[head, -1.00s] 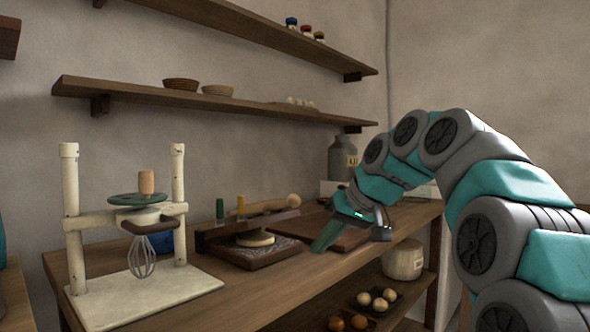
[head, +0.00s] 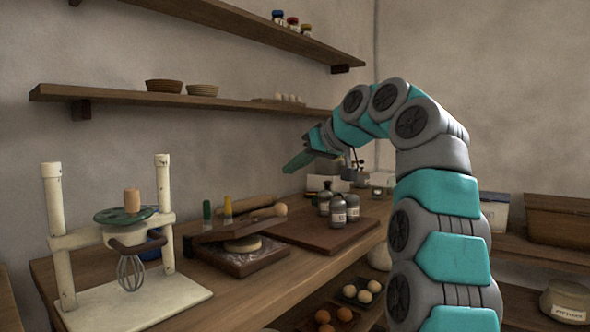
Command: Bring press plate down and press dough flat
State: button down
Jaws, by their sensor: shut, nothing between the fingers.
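The dough (head: 243,243) is a pale, round, thick disc on the dark base of the press (head: 245,263), on the wooden counter. The press plate (head: 222,231) appears as a dark brown board raised at the back of the base, above and behind the dough; its exact tilt is hard to tell. My gripper (head: 298,162) is shut and empty. It is in the air above the counter, up and to the right of the press, with its teal fingers pointing left and slightly down. It touches nothing I can see.
A rolling pin (head: 250,216) lies behind the press. A dark board (head: 310,236) with several grey bottles (head: 338,208) is to the right. A white stand with a whisk (head: 131,270) is at left. A shelf (head: 120,96) runs along the wall above.

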jog(key=a+f+b, duration=0.1)
jog(key=f, duration=0.1)
jog(key=w+a+f+b, duration=0.1)
jog(key=f+b, duration=0.1)
jog(key=w+a+f+b, duration=0.1)
jog(key=f, duration=0.1)
jog(key=shift+a+f, duration=0.15)
jog(key=shift+s+b, duration=0.15)
jog(key=shift+b, duration=0.2)
